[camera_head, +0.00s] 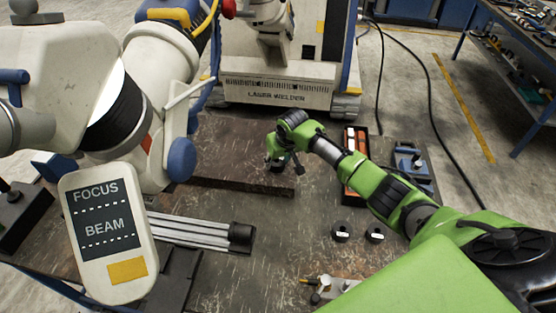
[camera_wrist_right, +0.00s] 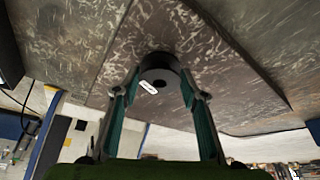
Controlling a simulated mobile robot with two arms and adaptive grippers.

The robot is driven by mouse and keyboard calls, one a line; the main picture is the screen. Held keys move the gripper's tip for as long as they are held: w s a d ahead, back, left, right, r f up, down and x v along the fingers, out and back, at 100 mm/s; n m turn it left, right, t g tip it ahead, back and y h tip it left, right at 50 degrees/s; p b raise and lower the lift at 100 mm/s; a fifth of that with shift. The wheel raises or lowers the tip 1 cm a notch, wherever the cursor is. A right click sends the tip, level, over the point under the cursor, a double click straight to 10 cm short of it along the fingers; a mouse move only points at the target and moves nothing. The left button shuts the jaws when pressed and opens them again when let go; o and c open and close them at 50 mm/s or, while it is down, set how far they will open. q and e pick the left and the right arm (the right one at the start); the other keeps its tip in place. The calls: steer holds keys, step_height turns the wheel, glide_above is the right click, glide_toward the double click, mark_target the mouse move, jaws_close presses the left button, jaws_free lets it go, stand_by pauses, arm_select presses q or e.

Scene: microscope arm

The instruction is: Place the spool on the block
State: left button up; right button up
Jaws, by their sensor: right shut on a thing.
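The dark spool (camera_wrist_right: 160,70) with a white label sits between the fingertips of my right gripper (camera_wrist_right: 158,82) in the right wrist view. My right gripper also shows in the head view (camera_head: 282,165), over the far right part of the block and shut on the spool. The block (camera_head: 225,183) is a wide, flat, dark brown slab on the table. In the wrist view the block (camera_wrist_right: 225,85) lies behind the spool. I cannot tell whether the spool touches it. My left gripper is not in view.
Two other dark spools (camera_head: 341,231) stand on the table at right of the block. A dark tray (camera_head: 361,204) with orange contents lies near my right arm. The white microscope arm with a FOCUS/BEAM panel (camera_head: 108,232) fills the left.

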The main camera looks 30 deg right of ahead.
steer(key=shift+f, duration=0.15)
steer(key=o, duration=1.2)
steer(key=b+v, duration=0.1)
steer(key=v, duration=1.1)
steer(key=shift+r, duration=0.25)
